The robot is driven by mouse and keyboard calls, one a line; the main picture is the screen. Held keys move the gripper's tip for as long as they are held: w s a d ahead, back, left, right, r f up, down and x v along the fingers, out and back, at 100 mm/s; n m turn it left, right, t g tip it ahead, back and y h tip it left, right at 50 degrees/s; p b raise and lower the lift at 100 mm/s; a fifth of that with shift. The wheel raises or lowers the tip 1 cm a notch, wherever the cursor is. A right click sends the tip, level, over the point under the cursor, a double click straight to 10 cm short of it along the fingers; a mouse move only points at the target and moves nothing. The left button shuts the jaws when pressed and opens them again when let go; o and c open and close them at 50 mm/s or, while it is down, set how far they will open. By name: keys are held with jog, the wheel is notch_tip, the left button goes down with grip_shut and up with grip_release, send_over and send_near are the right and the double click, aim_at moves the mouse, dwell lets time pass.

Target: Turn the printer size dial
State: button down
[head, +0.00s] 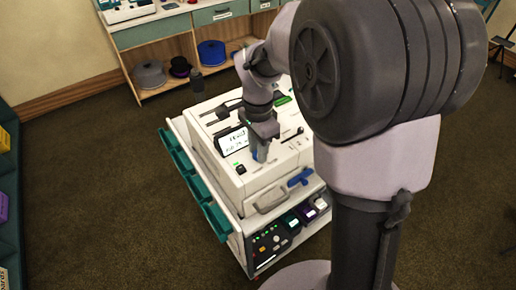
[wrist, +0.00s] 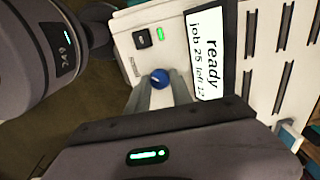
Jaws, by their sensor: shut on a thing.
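The printer (head: 226,172) is a white boxy machine on a cart in the middle of the head view. Its size dial (wrist: 160,78) is a small round blue knob with a pale mark, beside the display (wrist: 211,50) in the wrist view. The display reads "ready", "job 25 left 12". My gripper (head: 262,152) points down at the printer's top, next to the display. In the wrist view my gripper (wrist: 161,84) has its two grey fingers at the dial, shut on it. The fingers hide the dial's sides, and in the head view the gripper hides the dial.
A black switch and a green light (wrist: 160,34) sit near the dial. A blue lever (head: 299,178) and a grey handle (head: 271,199) are on the printer's front. Teal trays line the cart's left side. A shelf with spools (head: 211,53) stands behind. The carpet at left is clear.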

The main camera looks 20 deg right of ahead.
jog(key=c, duration=1.1)
grip_release()
jog(key=shift+r, duration=0.15)
notch_tip(320, 180, up, 17)
jog(key=p, duration=0.6)
jog(key=shift+r, duration=0.1)
jog(key=s+a+f+n+t+b, duration=0.1)
jog(key=s+f+n+t+b, duration=0.1)
jog(key=s, duration=0.4)
jog(key=s+a+f+n+t+y+b, duration=0.1)
jog(key=s+f+n+t+b, duration=0.1)
jog(key=s+f+n+b, duration=0.2)
jog(key=s+a+f+n+t+y+b, duration=0.1)
jog(key=s+f+n+b, duration=0.2)
jog(key=s, duration=0.6)
jog(key=shift+a+f+n+t+b, duration=0.15)
jog(key=shift+a+n+t+b, duration=0.25)
jog(key=shift+n+b, duration=0.2)
